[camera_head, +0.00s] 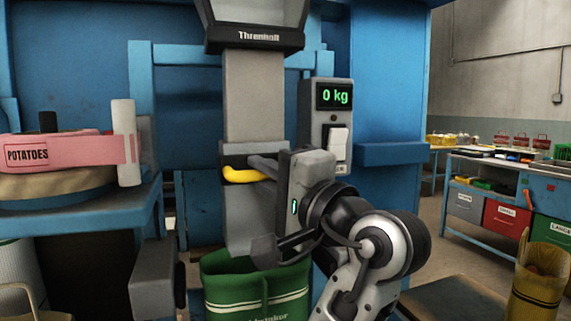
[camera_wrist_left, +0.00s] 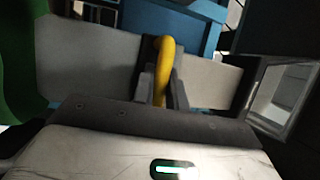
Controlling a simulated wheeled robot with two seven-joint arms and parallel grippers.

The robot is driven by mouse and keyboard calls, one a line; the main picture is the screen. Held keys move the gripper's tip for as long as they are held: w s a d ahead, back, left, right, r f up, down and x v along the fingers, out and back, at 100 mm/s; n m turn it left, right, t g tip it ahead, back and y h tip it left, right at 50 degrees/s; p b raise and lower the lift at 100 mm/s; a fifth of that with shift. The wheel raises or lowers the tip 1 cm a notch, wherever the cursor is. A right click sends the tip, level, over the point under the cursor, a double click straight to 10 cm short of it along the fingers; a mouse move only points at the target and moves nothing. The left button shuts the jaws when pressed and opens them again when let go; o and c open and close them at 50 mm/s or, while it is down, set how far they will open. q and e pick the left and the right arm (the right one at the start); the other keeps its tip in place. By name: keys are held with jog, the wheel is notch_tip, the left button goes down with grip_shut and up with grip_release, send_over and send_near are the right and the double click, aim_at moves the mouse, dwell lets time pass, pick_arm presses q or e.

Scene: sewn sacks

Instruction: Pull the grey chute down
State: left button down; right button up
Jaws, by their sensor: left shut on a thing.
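The grey chute (camera_head: 253,105) hangs under the dark hopper marked "Threnholl" (camera_head: 258,37). A dark band with a yellow handle (camera_head: 243,175) crosses its front. My left gripper (camera_head: 268,168) is shut on the yellow handle, coming from the right. In the left wrist view the handle (camera_wrist_left: 165,65) stands between the two fingers (camera_wrist_left: 160,88), with the pale chute (camera_wrist_left: 95,65) behind it. The chute's lower end is at the mouth of a green sack (camera_head: 225,268); my gripper partly hides it, so I cannot tell how far it reaches in. My right gripper is not in view.
A display (camera_head: 333,97) reading "0 kg" is right of the chute. At left a blue shelf (camera_head: 95,212) carries a pink "POTATOES" sack (camera_head: 75,152). A blue workbench (camera_head: 480,225) with bins stands at right. A yellowish sack (camera_head: 540,285) is at lower right.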

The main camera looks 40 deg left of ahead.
aim_at(246, 190)
pick_arm(q)
notch_tip(246, 190, down, 4)
jog(key=shift+r+b, duration=0.15)
jog(key=shift+b, duration=0.65)
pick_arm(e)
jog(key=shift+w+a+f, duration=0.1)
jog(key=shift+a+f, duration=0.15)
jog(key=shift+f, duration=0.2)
pick_arm(q)
jog(key=shift+f, duration=0.2)
jog(key=c, duration=1.4)
grip_release()
jog(key=shift+d, duration=0.1)
jog(key=b+v, duration=0.2)
jog(key=v, duration=1.4)
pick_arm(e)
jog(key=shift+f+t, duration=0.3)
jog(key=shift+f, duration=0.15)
pick_arm(q)
jog(key=shift+r, duration=0.15)
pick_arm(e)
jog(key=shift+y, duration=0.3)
